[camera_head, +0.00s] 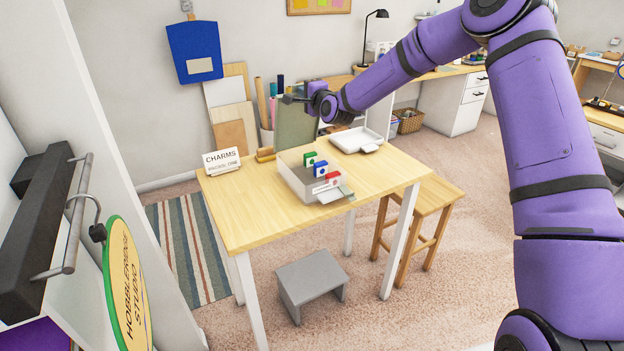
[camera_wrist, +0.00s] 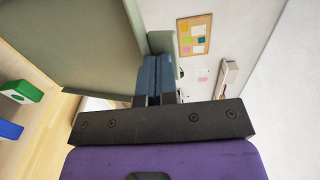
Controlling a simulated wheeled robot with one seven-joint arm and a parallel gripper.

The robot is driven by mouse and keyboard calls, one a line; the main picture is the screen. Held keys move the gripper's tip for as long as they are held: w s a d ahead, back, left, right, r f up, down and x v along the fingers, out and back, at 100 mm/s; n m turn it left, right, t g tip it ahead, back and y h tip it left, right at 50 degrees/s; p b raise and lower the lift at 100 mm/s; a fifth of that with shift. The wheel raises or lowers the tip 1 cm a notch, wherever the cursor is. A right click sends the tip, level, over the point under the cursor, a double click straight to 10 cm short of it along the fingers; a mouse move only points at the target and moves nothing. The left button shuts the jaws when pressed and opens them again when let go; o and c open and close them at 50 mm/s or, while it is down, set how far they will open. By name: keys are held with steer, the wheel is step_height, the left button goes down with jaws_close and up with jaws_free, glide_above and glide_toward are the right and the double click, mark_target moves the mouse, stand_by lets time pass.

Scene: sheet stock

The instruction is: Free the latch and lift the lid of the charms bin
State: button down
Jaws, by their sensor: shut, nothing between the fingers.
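The charms bin (camera_head: 292,181) is a pale open-topped box on the wooden table. Its grey-green lid (camera_head: 296,128) stands raised, roughly upright at the bin's back, and fills the upper left of the wrist view (camera_wrist: 70,40). Green (camera_head: 309,159), blue (camera_head: 321,168) and red (camera_head: 333,179) items show in the bin. My gripper (camera_head: 290,99) is shut and empty, beside the lid's upper edge; its fingers (camera_wrist: 154,75) look very close to it. Contact is unclear.
A CHARMS sign (camera_head: 222,161) stands at the table's back left, and a white tray (camera_head: 356,139) lies at the back right. Boards (camera_head: 228,105) and rolls lean behind the table. A wooden stool (camera_head: 425,212) and grey step (camera_head: 311,277) stand on the floor. The table's front left is clear.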

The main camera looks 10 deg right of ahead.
steer(key=r+x, duration=0.1)
steer(key=x, duration=0.8)
steer(key=shift+r, duration=0.2)
stand_by(0.8)
steer(key=shift+w, duration=0.1)
stand_by(0.3)
steer(key=shift+r+v, duration=0.15)
steer(key=shift+v, duration=1.1)
steer(key=shift+r+v, duration=0.2)
steer(key=shift+v, duration=1.1)
steer(key=s+d+r, duration=0.2)
steer(key=s+r, duration=0.1)
steer(key=s, duration=0.4)
steer(key=shift+s+d, duration=0.15)
steer(key=shift+s, duration=0.1)
